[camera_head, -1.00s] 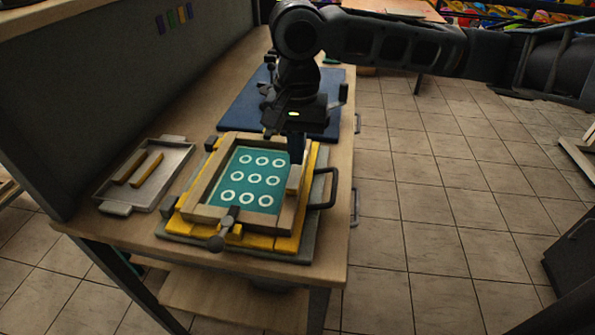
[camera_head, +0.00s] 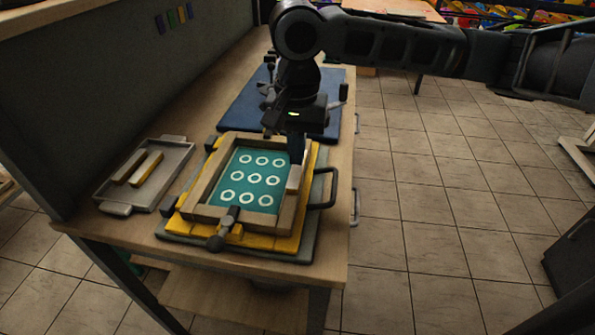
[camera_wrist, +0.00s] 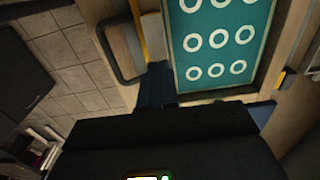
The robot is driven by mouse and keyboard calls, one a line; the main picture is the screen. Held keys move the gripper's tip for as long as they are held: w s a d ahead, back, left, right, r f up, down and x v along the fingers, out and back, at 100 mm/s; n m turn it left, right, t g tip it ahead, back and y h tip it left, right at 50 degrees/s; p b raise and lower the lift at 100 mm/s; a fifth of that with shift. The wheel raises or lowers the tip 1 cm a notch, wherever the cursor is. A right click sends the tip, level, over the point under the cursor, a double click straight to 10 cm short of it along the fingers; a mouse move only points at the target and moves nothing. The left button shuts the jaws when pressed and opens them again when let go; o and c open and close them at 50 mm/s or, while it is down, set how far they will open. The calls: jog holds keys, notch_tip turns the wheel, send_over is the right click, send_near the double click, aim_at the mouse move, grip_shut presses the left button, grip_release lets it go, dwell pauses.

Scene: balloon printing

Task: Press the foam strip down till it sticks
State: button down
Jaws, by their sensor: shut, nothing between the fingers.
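A pale foam strip (camera_head: 294,179) lies along the right bar of the wooden screen frame (camera_head: 205,217). It also shows in the wrist view (camera_wrist: 153,30). My gripper (camera_head: 297,160) points down at the strip's far end, shut and empty. Its dark fingertips (camera_wrist: 157,70) are at the strip's end in the wrist view. They look in contact with it or just above it; I cannot tell which. The fingers hide part of the strip and the frame behind.
The frame holds a teal screen (camera_head: 249,179) with several white rings, on a yellow base (camera_head: 285,243) with a dark handle (camera_head: 327,188) at right. A grey tray (camera_head: 118,207) with two bars stands left. A blue mat (camera_head: 240,113) lies behind.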

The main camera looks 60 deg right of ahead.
jog(key=shift+f, duration=0.95)
dwell(1.6)
notch_tip(320, 180, up, 8)
jog(key=p, duration=0.7)
jog(key=shift+p, duration=0.35)
jog(key=shift+r, duration=0.1)
